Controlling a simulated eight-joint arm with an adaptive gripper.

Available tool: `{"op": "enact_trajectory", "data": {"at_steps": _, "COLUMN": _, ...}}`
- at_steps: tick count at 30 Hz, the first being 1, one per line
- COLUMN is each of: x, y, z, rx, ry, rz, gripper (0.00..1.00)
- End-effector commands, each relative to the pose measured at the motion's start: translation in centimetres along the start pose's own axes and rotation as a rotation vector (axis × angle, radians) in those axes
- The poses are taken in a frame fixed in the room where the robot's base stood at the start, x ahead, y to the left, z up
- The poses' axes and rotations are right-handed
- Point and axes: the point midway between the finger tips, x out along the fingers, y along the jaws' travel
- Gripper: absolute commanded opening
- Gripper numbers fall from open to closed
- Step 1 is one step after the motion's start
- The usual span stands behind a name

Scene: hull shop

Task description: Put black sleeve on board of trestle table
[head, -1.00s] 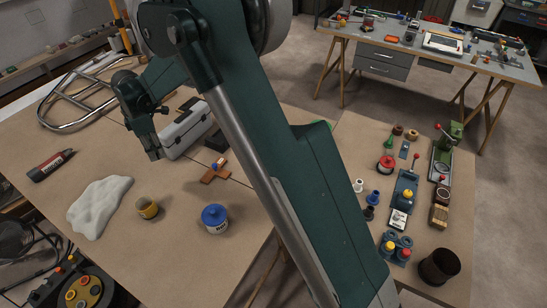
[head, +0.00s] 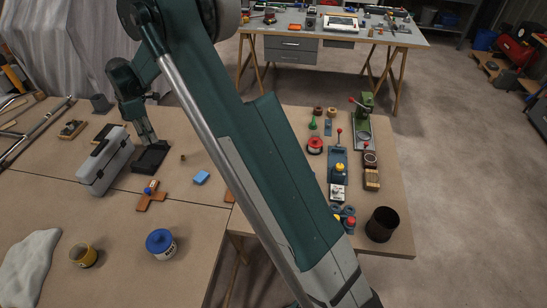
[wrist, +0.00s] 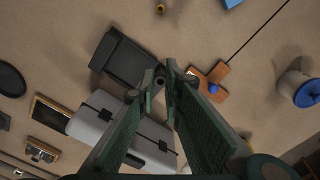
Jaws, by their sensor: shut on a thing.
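My gripper (wrist: 164,78) is shut on a small dark, round-ended piece, the black sleeve (wrist: 160,73), at its fingertips in the wrist view. In the head view my gripper (head: 149,141) hangs over the left brown worktop, near a black tray (head: 150,158); the sleeve is too small to make out there. The right brown board (head: 395,205), on trestle legs, carries tools and small parts. A grey-topped trestle table (head: 400,37) stands at the back. I cannot tell which of these tables the task names.
A grey case (head: 103,165) stands left of the tray. A dark cup (head: 382,224) stands on the right board. My arm hides part of the middle.

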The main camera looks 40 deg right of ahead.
Motion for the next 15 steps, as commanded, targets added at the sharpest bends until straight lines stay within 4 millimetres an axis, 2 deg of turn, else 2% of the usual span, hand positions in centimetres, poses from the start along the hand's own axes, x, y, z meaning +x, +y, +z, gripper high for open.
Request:
{"op": "enact_trajectory", "data": {"at_steps": 1, "x": 0.0, "y": 0.7, "z": 1.8, "rx": 0.020, "ry": 0.000, "rz": 0.000, "gripper": 0.02}}
{"op": "enact_trajectory", "data": {"at_steps": 15, "x": 0.0, "y": 4.9, "z": 17.0, "rx": 0.180, "ry": 0.000, "rz": 0.000, "gripper": 0.02}}
